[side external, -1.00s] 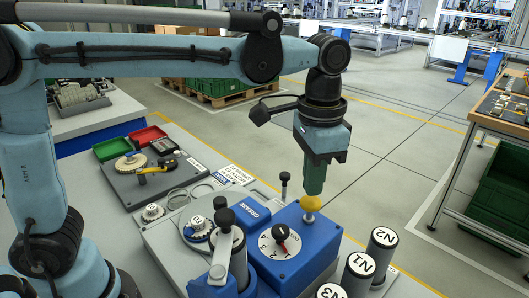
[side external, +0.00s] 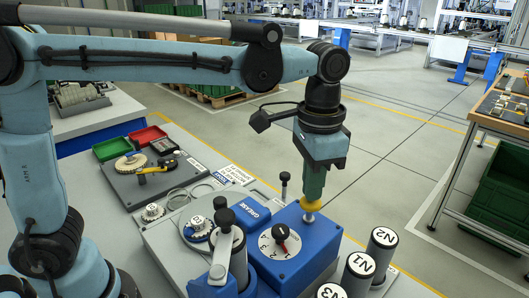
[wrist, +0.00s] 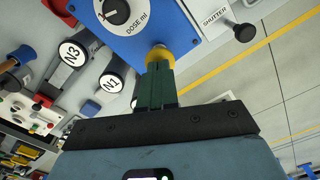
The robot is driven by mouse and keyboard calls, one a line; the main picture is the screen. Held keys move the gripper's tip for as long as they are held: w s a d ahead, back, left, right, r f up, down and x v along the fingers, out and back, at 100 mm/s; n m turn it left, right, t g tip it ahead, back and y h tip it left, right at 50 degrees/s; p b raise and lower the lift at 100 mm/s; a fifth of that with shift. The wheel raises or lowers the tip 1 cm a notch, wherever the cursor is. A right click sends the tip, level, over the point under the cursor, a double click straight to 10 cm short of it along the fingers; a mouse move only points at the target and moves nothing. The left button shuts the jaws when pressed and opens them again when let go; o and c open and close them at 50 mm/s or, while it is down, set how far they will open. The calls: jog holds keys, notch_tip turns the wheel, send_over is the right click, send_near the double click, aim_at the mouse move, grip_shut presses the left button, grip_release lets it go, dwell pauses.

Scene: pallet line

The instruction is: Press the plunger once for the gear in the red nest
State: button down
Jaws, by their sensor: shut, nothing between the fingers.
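The yellow-capped plunger (side external: 311,205) stands on the blue dosing box (side external: 318,238), and its short metal stem shows below the cap. My gripper (side external: 314,197) points down with its green fingers closed, holding nothing, and the fingertips touch the top of the cap. The wrist view also shows the closed fingers (wrist: 158,75) against the yellow cap (wrist: 159,54). A white gear (side external: 197,223) with a round label sits on the round plate left of the box.
The dose dial (side external: 280,240) with a dark knob is beside the plunger. A black-knobbed shutter rod (side external: 285,178) stands behind the box. Labelled cylinders (side external: 360,264) stand at the front right. A black-topped post (side external: 225,216) and lever stand left of the dial.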

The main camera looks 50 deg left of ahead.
jog(key=shift+f, duration=1.5)
jog(key=shift+r, duration=3.5)
jog(key=s+a+f+n+t, duration=0.2)
jog(key=a+f, duration=0.1)
jog(key=a, duration=0.2)
jog(key=s+a+f+n+t, duration=0.2)
jog(key=s+a+f, duration=0.1)
jog(key=a, duration=0.3)
jog(key=s+a+f+n+t, duration=0.2)
jog(key=a+f+t, duration=0.1)
jog(key=a, duration=0.2)
jog(key=shift+s+a, duration=0.15)
jog(key=shift+a, duration=0.25)
